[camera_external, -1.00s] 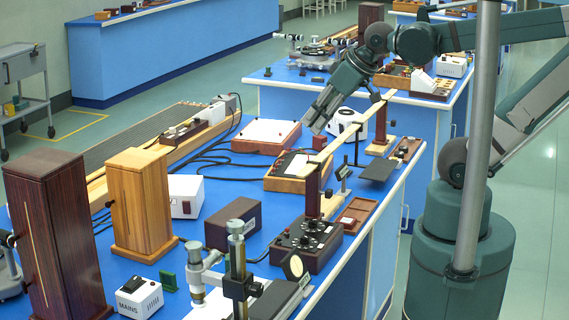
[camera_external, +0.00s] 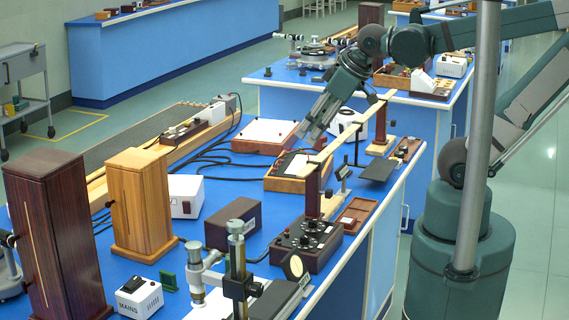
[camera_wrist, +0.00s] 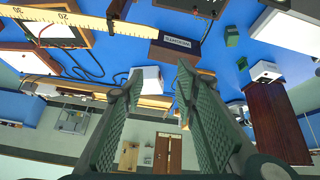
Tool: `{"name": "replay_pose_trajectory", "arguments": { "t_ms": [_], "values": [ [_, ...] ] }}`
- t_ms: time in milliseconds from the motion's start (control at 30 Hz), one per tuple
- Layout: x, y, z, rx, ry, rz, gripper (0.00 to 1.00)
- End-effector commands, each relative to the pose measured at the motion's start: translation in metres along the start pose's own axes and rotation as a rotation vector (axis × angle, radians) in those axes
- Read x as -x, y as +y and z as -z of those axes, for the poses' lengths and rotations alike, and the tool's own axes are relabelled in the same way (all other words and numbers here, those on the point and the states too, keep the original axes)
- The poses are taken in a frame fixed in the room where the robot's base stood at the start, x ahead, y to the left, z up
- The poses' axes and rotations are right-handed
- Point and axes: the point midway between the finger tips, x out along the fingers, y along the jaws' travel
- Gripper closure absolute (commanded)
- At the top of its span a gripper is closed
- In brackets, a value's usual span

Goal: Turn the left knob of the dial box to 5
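The dial box (camera_external: 306,245) is a dark box with black knobs and dials on its top face, on the near blue bench in the external view. Its knobs are too small there to read a setting. My gripper (camera_external: 308,134) is in the air above the bench, well behind the dial box and apart from it. In the wrist view my gripper (camera_wrist: 155,78) shows two ribbed fingers spread apart with nothing held between them. I cannot make out the dial box for sure in the wrist view.
A long scale bar (camera_external: 352,127) on posts runs behind the dial box; the scale (camera_wrist: 75,16) crosses the wrist view. A dark box (camera_external: 233,222) stands left of the dial box, an optical stand (camera_external: 238,265) in front. Tall wooden cabinets (camera_external: 142,205) stand at left.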

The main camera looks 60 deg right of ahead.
Motion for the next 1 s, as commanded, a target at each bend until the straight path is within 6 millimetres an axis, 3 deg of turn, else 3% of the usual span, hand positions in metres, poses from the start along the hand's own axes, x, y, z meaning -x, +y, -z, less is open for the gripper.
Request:
{"name": "replay_pose_trajectory", "arguments": {
  "t_ms": [567, 1000],
  "values": [
    [-0.058, -0.051, -0.023, 0.679, -0.183, 0.141, 0.70],
    [-0.097, -0.090, -0.055, 1.208, -0.284, 0.318, 0.70]
  ]
}}
